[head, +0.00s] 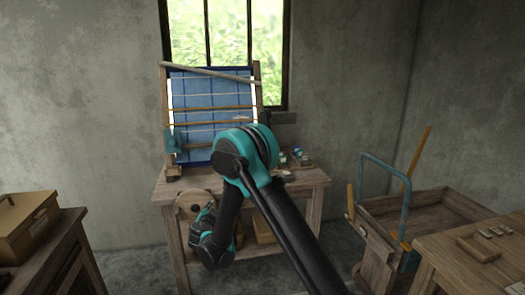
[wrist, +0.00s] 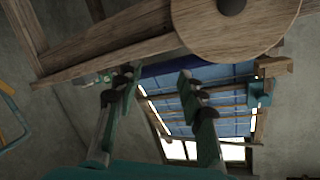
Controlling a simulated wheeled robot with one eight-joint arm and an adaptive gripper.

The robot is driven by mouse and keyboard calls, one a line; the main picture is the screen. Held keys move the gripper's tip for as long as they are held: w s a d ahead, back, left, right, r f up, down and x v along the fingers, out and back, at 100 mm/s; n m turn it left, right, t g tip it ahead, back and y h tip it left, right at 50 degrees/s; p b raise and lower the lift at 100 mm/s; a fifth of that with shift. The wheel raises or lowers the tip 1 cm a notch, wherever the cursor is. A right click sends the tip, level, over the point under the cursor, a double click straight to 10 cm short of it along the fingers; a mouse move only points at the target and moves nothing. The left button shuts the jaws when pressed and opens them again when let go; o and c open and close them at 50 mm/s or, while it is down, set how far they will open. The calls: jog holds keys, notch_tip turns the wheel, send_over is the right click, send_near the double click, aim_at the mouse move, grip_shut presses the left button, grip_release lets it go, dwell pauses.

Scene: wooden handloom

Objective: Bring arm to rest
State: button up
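My arm is folded in front of the wooden loom table (head: 310,183) in the head view, with its elbow high and its wrist low. My gripper (wrist: 156,82) shows in the wrist view with its two fingers spread apart and nothing between them. In the head view the gripper end hangs low at the table's front, and its fingertips are hard to make out. The loom (head: 210,108), with blue cloth and thin wooden bars, stands on the table behind my arm. It also shows upside down beyond the fingers in the wrist view (wrist: 222,100).
A round wooden disc (head: 192,207) is at the table's front left, close to my gripper; it looms large in the wrist view (wrist: 235,22). A wooden cart (head: 430,212) with a blue handle stands right. A box (head: 27,222) sits on a left cabinet. Small items lie on the loom table.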

jog(key=s+d+r+n+g+h, duration=0.1)
jog(key=s+d+r+g+h, duration=0.2)
jog(key=d, duration=1.2)
jog(key=s+d+r+g, duration=0.25)
jog(key=s+d, duration=0.25)
jog(key=d, duration=0.9)
jog(key=s+d+f+n+g, duration=0.15)
jog(key=s+d+g, duration=0.25)
jog(key=s+d, duration=0.65)
jog(key=s+f+n+g+y, duration=0.1)
jog(key=s+f+n+y, duration=0.2)
jog(key=s, duration=1.4)
jog(key=shift+d+f+g, duration=0.15)
jog(key=shift+d+g, duration=0.15)
jog(key=shift+g, duration=0.05)
jog(key=shift+w+n, duration=0.15)
jog(key=shift+n, duration=0.1)
